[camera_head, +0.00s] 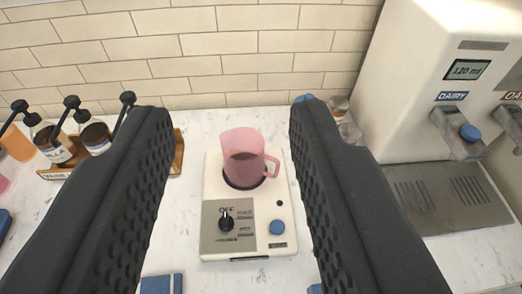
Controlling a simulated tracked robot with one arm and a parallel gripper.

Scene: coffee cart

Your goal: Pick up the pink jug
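The pink jug (241,157) stands upright on a white appliance base (268,206) with a black knob and a blue button. Its handle points right, and something dark shows inside it. My gripper (222,112) is open, with its two black textured fingers on either side of the jug in the picture. The fingers do not appear to touch the jug. How far the jug is beyond the fingertips I cannot tell exactly.
A white dispenser (440,60) labelled DAIRY, with a metal drip tray, stands at right. A wooden rack (177,152) with several pump bottles is at left. A tiled wall (200,50) closes the back. A blue object (157,284) lies in front.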

